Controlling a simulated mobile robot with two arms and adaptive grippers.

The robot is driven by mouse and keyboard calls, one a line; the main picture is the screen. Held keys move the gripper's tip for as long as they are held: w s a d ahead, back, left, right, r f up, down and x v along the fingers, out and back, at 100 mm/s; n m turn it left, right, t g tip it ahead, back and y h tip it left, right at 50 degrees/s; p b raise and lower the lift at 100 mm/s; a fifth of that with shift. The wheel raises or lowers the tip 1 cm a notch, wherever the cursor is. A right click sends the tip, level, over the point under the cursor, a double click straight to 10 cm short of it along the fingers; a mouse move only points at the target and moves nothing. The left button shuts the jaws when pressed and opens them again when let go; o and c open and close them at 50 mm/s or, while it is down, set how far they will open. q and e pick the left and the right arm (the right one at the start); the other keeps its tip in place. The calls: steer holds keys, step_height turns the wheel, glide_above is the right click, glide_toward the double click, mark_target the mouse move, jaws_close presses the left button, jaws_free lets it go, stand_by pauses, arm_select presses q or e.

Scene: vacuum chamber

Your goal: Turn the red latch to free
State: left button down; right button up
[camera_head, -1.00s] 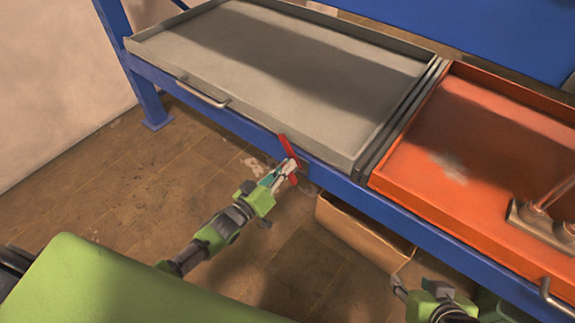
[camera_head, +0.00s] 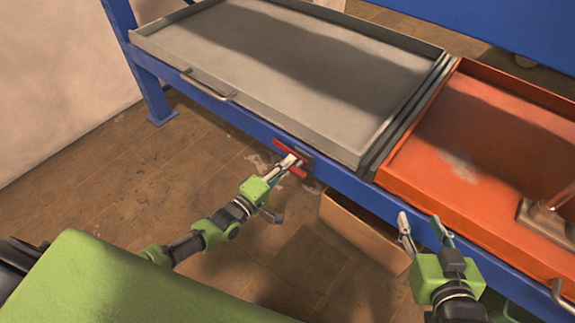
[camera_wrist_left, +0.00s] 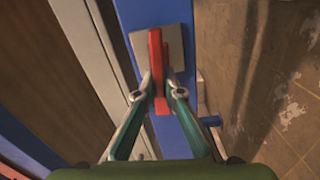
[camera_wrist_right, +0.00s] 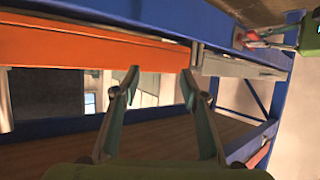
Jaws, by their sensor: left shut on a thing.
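The red latch (camera_head: 281,146) sits on a grey plate (camera_wrist_left: 177,48) on the blue frame's front beam, below the near edge of the grey tray (camera_head: 290,70). My left gripper (camera_head: 293,160) reaches it from the front and is shut on the latch. In the left wrist view the red latch (camera_wrist_left: 156,50) stands between the two fingertips, with its far end beyond them. In the head view the fingers cover its middle. My right gripper (camera_head: 423,222) is open and empty in front of the orange tray (camera_head: 470,170).
The blue beam (camera_head: 240,115) runs along the front of both trays. A handle (camera_head: 207,86) is on the grey tray's front and another (camera_head: 562,297) on the orange tray's. A cardboard box (camera_head: 360,236) is under the beam. Open floor lies left.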

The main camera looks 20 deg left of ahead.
arm_select(q)
steer(key=shift+f+n, duration=0.25)
steer(key=shift+n, duration=0.45)
arm_select(e)
steer(key=shift+w+a+r+t, duration=0.15)
steer(key=shift+w+r+t, duration=0.15)
steer(key=shift+r, duration=0.25)
steer(key=shift+w+a+r+t, duration=0.15)
steer(key=shift+w+r+t, duration=0.15)
steer(key=shift+r, duration=0.3)
steer(key=shift+w+a+r+t, duration=0.15)
steer(key=shift+w+r+t, duration=0.15)
steer(key=shift+r, duration=0.25)
arm_select(q)
steer(key=c, duration=2.1)
jaws_free()
steer(key=shift+c, duration=0.2)
steer(key=v, duration=1.2)
steer(key=shift+r, duration=0.1)
